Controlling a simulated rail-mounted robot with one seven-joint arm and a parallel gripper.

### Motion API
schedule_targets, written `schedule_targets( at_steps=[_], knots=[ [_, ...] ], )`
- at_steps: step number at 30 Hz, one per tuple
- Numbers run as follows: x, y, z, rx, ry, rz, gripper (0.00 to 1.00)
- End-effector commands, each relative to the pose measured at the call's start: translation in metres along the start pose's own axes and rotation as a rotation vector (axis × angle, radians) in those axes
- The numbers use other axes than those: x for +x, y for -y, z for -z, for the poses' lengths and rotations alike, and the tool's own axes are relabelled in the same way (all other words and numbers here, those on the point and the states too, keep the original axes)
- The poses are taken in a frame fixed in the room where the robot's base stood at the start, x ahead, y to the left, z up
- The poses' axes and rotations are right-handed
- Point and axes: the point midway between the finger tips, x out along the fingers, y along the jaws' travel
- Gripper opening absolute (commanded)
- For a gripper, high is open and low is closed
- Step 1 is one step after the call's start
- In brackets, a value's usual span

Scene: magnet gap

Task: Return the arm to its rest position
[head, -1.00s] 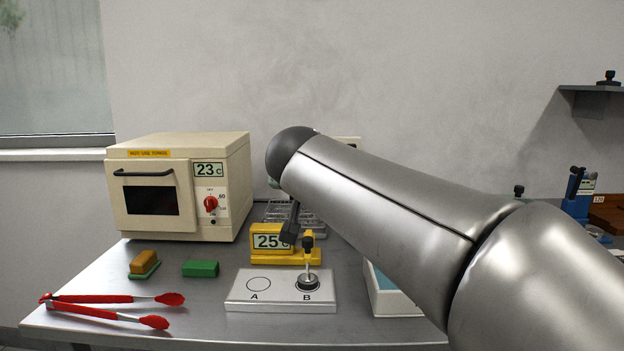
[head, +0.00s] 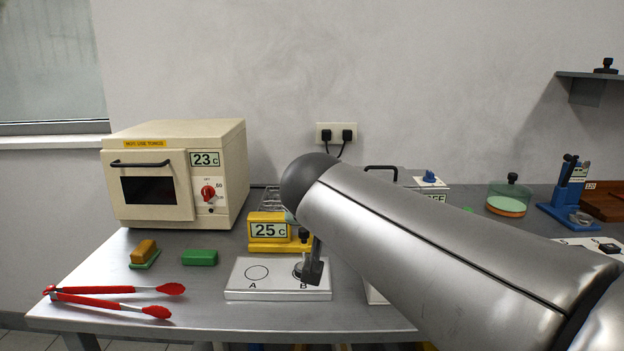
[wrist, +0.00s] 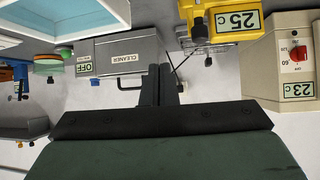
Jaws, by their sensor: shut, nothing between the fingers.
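My gripper (head: 312,268) shows in the head view as dark fingers below the end of my arm, which reaches in from the lower right. It appears in front of the B spot of the white A/B plate (head: 245,290). I cannot tell how far the fingers are from the piece at B.
A cream oven (head: 150,215) stands at the left. A yellow 25 C unit (head: 268,230) stands behind the plate. Red tongs (head: 110,290) and a green block (head: 200,257) lie in front. The grey cleaner (wrist: 125,65) shows in the wrist view. A blue stand (head: 568,195) is at the right.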

Motion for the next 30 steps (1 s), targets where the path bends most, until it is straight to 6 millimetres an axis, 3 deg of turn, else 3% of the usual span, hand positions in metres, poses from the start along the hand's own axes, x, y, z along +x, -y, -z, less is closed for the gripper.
schedule_targets(
  at_steps=[1,6,12,15,19,30],
  knots=[
    [-0.013,-0.021,0.006,-0.025,0.078,-0.034,0.0],
    [-0.036,-0.086,-0.05,-0.115,0.395,-0.084,0.0],
    [-0.09,-0.131,-0.116,-0.157,0.727,-0.022,0.0],
    [-0.115,-0.14,-0.141,-0.158,0.834,0.03,0.0],
    [-0.133,-0.143,-0.161,-0.154,0.91,0.08,0.0],
    [-0.136,-0.143,-0.167,-0.154,0.926,0.095,0.0]
  ],
)
